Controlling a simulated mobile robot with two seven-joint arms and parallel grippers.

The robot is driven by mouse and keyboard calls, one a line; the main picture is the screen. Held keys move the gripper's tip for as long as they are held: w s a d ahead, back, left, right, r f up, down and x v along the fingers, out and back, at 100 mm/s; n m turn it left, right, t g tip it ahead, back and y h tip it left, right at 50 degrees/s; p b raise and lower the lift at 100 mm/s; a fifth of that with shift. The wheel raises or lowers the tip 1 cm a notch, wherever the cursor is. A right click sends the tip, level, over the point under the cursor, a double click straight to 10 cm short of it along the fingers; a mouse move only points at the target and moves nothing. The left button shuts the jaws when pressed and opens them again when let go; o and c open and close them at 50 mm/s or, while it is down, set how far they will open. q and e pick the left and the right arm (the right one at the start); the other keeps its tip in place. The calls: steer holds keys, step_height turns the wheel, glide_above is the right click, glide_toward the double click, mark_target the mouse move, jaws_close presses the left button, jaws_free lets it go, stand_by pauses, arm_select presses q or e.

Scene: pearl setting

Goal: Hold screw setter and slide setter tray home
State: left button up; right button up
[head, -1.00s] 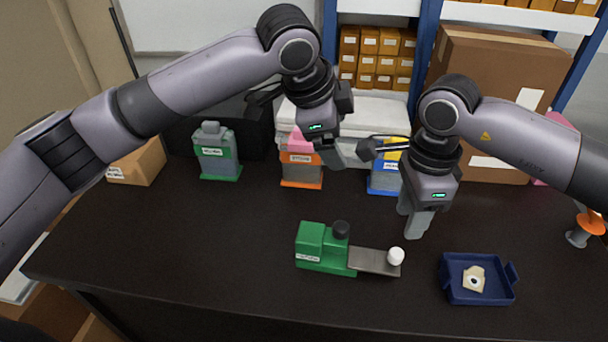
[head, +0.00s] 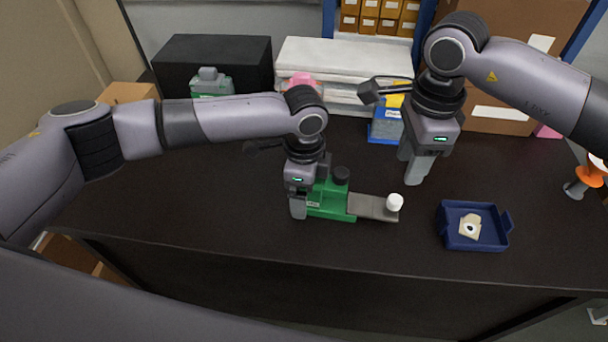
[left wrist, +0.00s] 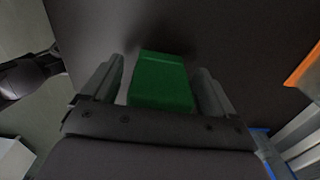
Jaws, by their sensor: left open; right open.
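The screw setter is a green block (head: 330,202) with a black knob (head: 341,174) on top. Its grey setter tray (head: 372,207) sticks out to the right and carries a white knob (head: 394,202) near its outer end. My left gripper (head: 298,211) is low at the block's left end and covers part of it. In the left wrist view the green block (left wrist: 160,82) lies between the two open fingers, with a gap visible at the left finger. My right gripper (head: 413,178) is open and empty, above the table behind the tray's outer end.
A dark blue open box (head: 490,243) with a small beige piece (head: 469,226) stands right of the setter. An orange-topped item (head: 590,172) is at far right. The front table is clear.

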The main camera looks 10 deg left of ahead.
mark_target(398, 199)
arm_select(q)
steer(key=shift+f, duration=0.4)
steer(key=c, duration=1.2)
arm_select(e)
steer(key=o, duration=0.4)
steer(key=shift+f, duration=0.1)
steer(key=shift+d+f+y, duration=0.3)
steer(key=shift+f+y, duration=0.15)
steer(key=shift+y, duration=0.05)
steer(key=shift+m+y, duration=0.6)
steer(key=shift+m, duration=0.2)
steer(key=shift+f, duration=4.55)
